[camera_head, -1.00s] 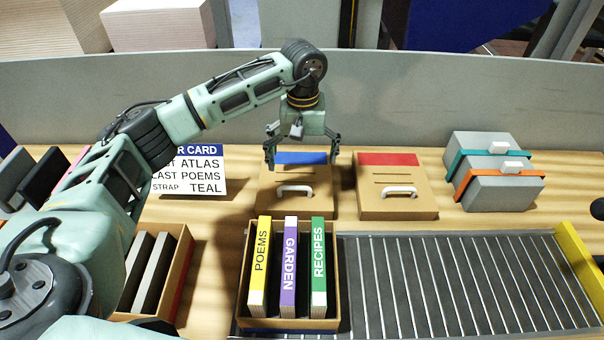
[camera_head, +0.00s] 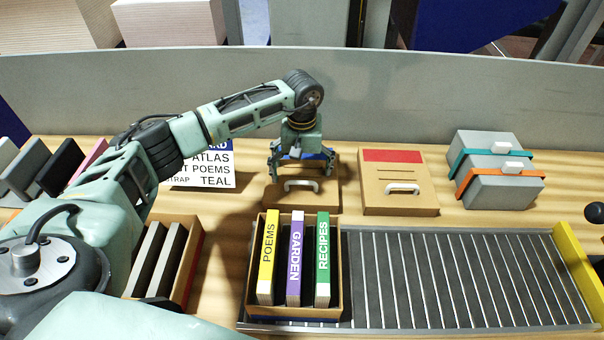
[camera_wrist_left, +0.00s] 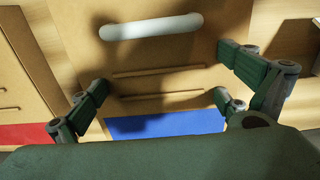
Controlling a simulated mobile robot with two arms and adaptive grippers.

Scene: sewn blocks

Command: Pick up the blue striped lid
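The blue striped lid (camera_head: 327,191) is a flat cardboard-brown panel with a white handle and a blue band along its far edge. It lies on the table behind the book box. My left gripper (camera_head: 302,172) points down over the lid's far half, near the blue band, and hides part of it. In the left wrist view the lid (camera_wrist_left: 150,55) fills the middle, with its white handle at the top and blue band below. The fingers of my left gripper (camera_wrist_left: 162,88) are spread wide with nothing between them. Whether they touch the lid is unclear. My right gripper is not in view.
A red striped lid (camera_head: 400,173) lies just right. Two grey strapped boxes (camera_head: 492,180) are at the right. A printed card (camera_head: 215,178) stands left; a grey partition (camera_head: 420,100) rises behind.

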